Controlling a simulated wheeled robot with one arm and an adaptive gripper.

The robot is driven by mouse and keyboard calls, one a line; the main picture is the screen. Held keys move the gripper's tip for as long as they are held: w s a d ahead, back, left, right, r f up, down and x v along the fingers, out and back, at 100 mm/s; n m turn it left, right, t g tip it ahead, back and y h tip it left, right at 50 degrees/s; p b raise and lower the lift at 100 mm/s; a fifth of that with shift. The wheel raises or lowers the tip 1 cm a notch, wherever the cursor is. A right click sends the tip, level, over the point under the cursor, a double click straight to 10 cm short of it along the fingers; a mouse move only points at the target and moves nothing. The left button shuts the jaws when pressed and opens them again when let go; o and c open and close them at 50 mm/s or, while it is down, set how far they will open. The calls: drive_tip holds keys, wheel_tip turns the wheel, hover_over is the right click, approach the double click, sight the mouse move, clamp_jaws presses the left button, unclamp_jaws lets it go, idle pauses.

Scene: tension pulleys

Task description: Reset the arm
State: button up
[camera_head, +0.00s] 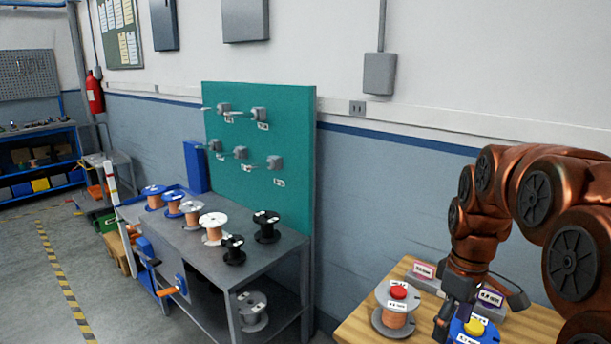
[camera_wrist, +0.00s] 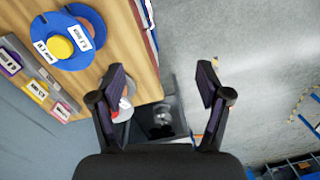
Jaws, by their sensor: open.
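My gripper (camera_head: 452,318) hangs at the end of my copper-coloured arm, over the wooden table (camera_head: 362,326) at the lower right of the head view. In the wrist view, my gripper (camera_wrist: 160,75) has its two dark fingers spread wide apart with nothing held between them. A blue spool with a yellow knob (camera_head: 474,329) is on the table, close to the gripper and partly cut off by the frame. It also shows at the upper left of the wrist view (camera_wrist: 60,47). A grey spool with copper wire and a red knob (camera_head: 396,318) stands left of the gripper.
Small labelled blocks (camera_head: 430,276) line the table's back. A grey workbench (camera_head: 270,262) carries several blue, white and black spools. Behind it stands a green board (camera_head: 240,130) with pulleys. Free floor (camera_head: 40,250) lies at the left, with a yellow-black stripe.

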drive_tip(key=s+a+f+m, duration=0.1)
drive_tip(key=s+a+m, duration=0.1)
drive_tip(key=s, duration=0.6)
drive_tip(key=s+a+f+m, duration=0.2)
drive_tip(key=s+a, duration=0.2)
drive_tip(key=s, duration=0.5)
drive_tip(key=s+a+f+m+g, duration=0.1)
drive_tip(key=s+a+f+m, duration=0.1)
drive_tip(key=s, duration=0.6)
drive_tip(key=shift+s+a+f+m, duration=0.15)
drive_tip(key=shift+a+f+m, duration=0.1)
drive_tip(key=shift+a+m, duration=0.35)
